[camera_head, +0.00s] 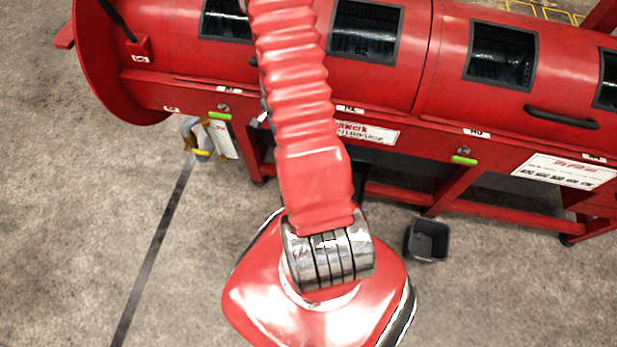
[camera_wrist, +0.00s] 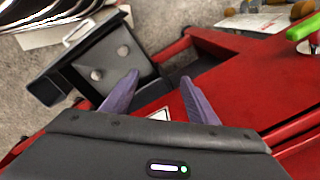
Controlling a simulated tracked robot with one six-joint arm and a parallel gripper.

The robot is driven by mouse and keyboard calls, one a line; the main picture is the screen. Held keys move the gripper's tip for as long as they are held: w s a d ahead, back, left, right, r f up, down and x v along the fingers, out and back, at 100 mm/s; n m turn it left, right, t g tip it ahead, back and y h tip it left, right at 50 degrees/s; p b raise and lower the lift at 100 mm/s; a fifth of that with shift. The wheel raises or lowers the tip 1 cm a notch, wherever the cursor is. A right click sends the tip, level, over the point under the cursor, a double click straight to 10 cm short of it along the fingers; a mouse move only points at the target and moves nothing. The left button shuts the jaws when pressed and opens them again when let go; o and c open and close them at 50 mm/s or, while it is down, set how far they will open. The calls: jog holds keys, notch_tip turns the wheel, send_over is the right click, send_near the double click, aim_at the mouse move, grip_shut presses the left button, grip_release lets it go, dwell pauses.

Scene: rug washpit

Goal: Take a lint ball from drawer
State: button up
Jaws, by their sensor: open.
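A dark drawer (camera_wrist: 46,90) stands pulled out from the red machine in the wrist view, at the upper left, with a pale handle on its front. Two small grey lint balls lie apart inside it: one nearer lint ball (camera_wrist: 97,74) and one farther lint ball (camera_wrist: 123,50). My gripper (camera_wrist: 160,78) is open, its two purple fingers apart with nothing between them. The left fingertip appears beside the drawer's right part in the picture; the height gap cannot be told. In the head view my arm hides the gripper and most of the drawer area.
The red drum machine (camera_head: 390,95) spans the back, with windows, a black handle and green levers. A small black bin (camera_head: 428,240) stands on the floor at its front right. Items with a yellow part (camera_head: 203,140) stand at its left leg. The grey floor at left is clear.

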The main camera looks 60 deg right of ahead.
jog(key=s+f+m, duration=0.3)
jog(key=s+f, duration=0.2)
jog(key=f, duration=0.3)
jog(key=s+f+m+g, duration=0.1)
jog(key=s+f+m, duration=0.1)
jog(key=s+f, duration=0.3)
notch_tip(320, 180, down, 4)
jog(key=shift+s+d+r+m+y, duration=0.1)
jog(key=shift+s+d+m+y, duration=0.2)
jog(key=shift+d+m+y, duration=0.1)
jog(key=shift+f, duration=4.3)
jog(key=shift+f, duration=0.1)
jog(key=shift+s+f, duration=0.15)
jog(key=shift+f, duration=0.35)
jog(key=shift+s+f, duration=0.15)
jog(key=shift+f, duration=1.85)
